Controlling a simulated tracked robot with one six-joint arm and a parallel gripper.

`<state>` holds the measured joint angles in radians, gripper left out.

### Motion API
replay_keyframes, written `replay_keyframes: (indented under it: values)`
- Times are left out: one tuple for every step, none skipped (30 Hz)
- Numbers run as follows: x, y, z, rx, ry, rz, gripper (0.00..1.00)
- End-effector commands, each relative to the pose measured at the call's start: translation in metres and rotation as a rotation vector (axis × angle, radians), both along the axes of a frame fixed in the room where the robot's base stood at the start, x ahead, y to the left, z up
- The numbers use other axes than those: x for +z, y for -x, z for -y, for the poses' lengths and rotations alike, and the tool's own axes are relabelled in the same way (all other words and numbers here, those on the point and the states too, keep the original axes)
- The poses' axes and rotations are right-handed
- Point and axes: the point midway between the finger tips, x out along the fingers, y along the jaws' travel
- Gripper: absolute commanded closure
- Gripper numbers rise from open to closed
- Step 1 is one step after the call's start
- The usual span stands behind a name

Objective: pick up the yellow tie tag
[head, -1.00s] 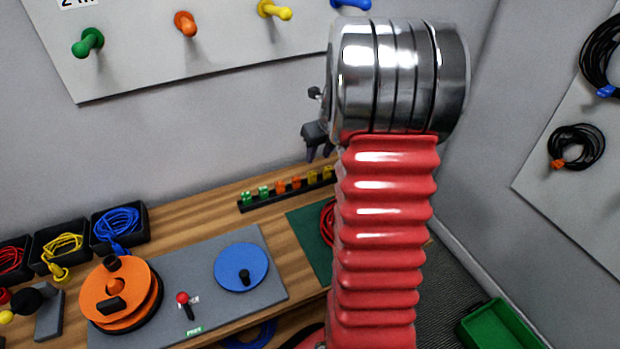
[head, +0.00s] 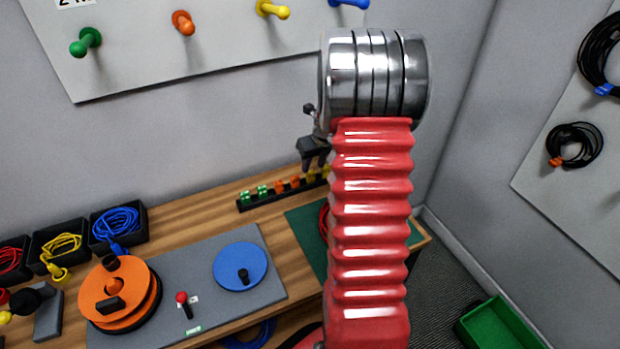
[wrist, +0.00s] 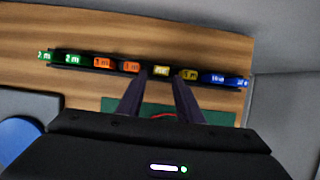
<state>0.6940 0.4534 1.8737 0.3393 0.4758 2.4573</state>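A row of tie tags stands in a black rack (head: 252,204) at the back of the wooden bench. Two yellow tags are in it: one yellow tag (wrist: 161,70) shows between my fingertips in the wrist view, and another yellow tag (wrist: 190,75) is just right of the right fingertip. My gripper (wrist: 160,78) is open and empty, its fingers either side of the first yellow tag in the picture. I cannot tell whether they touch it. In the head view my gripper (head: 313,165) hangs over the rack's right part, and my arm hides the rack's right end.
Orange tags (wrist: 104,63) and green tags (wrist: 72,59) are left of the yellow ones, blue tags (wrist: 222,78) to the right. A green mat (head: 300,224) with a red cable lies in front of the rack. The grey wall is close behind.

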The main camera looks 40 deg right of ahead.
Motion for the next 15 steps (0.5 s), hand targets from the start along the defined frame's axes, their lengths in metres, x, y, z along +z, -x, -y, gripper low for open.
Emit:
replay_keyframes:
  values:
    - [-0.0056, -0.0021, 0.0005, 0.000, 0.000, -0.001, 0.67]
    - [-0.0083, -0.0032, 0.0009, 0.001, 0.000, -0.001, 0.67]
    - [-0.0108, -0.0043, 0.0012, 0.001, 0.000, 0.000, 0.67]
    - [-0.0121, -0.0050, 0.0015, 0.001, 0.000, 0.000, 0.67]
    - [-0.0130, -0.0055, 0.0016, 0.001, 0.000, 0.000, 0.67]
    - [-0.0138, -0.0059, 0.0018, 0.001, 0.001, 0.001, 0.67]
    - [-0.0140, -0.0061, 0.0019, 0.001, 0.002, 0.001, 0.67]
    - [-0.0142, -0.0062, 0.0019, 0.001, 0.002, 0.001, 0.67]
    - [-0.0141, -0.0062, 0.0020, 0.001, 0.002, 0.001, 0.67]
    - [-0.0140, -0.0060, 0.0020, 0.001, 0.002, 0.001, 0.67]
    - [-0.0140, -0.0060, 0.0020, 0.001, 0.002, 0.001, 0.67]
    - [-0.0140, -0.0060, 0.0020, 0.001, 0.002, 0.001, 0.67]
    - [-0.0140, -0.0059, 0.0020, 0.001, 0.002, 0.001, 0.67]
    - [-0.0140, -0.0059, 0.0020, 0.001, 0.002, 0.001, 0.67]
    - [-0.0143, -0.0059, 0.0020, 0.001, 0.002, 0.001, 0.67]
